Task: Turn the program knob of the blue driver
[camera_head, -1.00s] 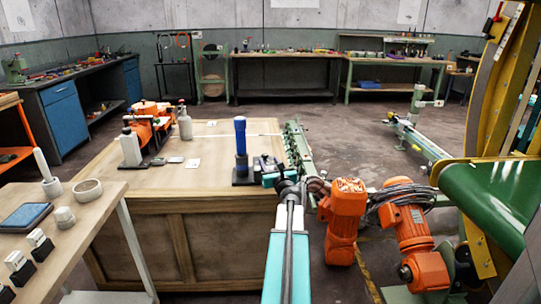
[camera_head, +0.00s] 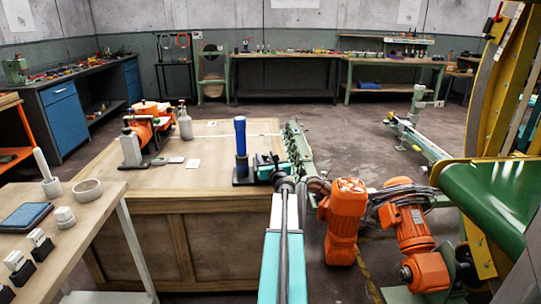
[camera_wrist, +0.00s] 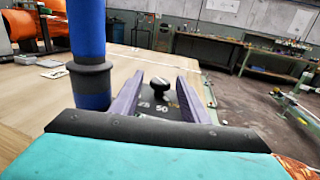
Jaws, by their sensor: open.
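The blue driver (camera_head: 240,135) stands upright on a dark base on the wooden bench. In the wrist view its blue column (camera_wrist: 87,35) rises just left of my gripper. A black program knob (camera_wrist: 159,87) sits on a dark plate with white markings, one reading 50. My gripper (camera_wrist: 158,96) is open, with its two purple-grey fingers on either side of the knob in this view. I cannot tell whether they touch it. In the head view my gripper (camera_head: 267,166) is beside the driver's base, and the knob is hidden.
Orange motors (camera_head: 343,215) are to the right of my arm.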

